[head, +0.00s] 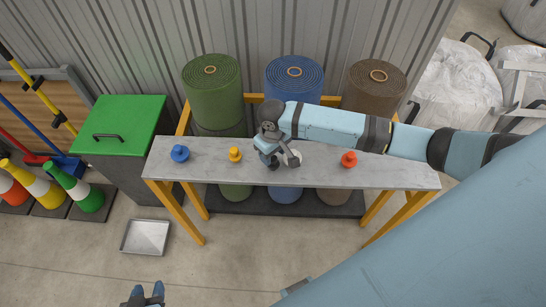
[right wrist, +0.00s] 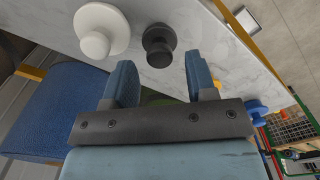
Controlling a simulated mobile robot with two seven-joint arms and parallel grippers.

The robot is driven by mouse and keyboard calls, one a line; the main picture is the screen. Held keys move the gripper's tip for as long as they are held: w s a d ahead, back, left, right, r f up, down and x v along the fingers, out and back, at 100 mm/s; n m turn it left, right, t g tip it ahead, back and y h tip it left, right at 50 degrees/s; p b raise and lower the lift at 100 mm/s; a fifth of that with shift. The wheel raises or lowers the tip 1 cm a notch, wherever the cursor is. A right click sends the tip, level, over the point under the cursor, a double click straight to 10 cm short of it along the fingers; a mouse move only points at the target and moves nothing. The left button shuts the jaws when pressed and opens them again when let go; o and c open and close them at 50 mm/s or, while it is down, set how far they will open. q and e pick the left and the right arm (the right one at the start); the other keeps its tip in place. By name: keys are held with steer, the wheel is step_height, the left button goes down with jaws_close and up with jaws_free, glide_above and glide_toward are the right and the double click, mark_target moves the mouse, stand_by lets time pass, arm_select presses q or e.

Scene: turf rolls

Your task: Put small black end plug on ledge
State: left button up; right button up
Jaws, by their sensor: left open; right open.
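The small black end plug (right wrist: 158,45) stands on the grey marbled ledge (right wrist: 190,22) in the right wrist view. My right gripper (right wrist: 160,72) is open, with the plug just beyond and between its two fingertips and not held. In the head view my right gripper (head: 277,160) is over the middle of the ledge (head: 215,170) and mostly hides the black plug. A white plug (right wrist: 101,30) stands close beside the black one. My left gripper (head: 142,296) is open and empty at the bottom edge of the head view, away from the ledge.
Blue (head: 180,153), yellow (head: 235,154) and red (head: 349,159) plugs also stand on the ledge. Green (head: 213,95), blue (head: 294,80) and brown (head: 374,88) turf rolls stand behind it. A green-lidded bin (head: 120,125) is at left; a metal tray (head: 146,237) lies on the floor.

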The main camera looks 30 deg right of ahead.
mark_target(273, 158)
step_height(273, 158, up, 9)
steer(key=s+a+f+t+y, duration=0.5)
steer(key=s+a+f, duration=0.2)
steer(key=a+f, duration=0.25)
steer(key=s+d+f+t, duration=0.1)
steer(key=s+d+t, duration=0.1)
steer(key=s, duration=0.4)
steer(key=s+d+f+t+h, duration=0.1)
steer(key=s+d+f+t, duration=0.1)
steer(key=s+t, duration=0.2)
steer(key=shift+s+d+n+h, duration=0.15)
steer(key=shift+s+n+h, duration=0.15)
steer(key=shift+s, duration=0.6)
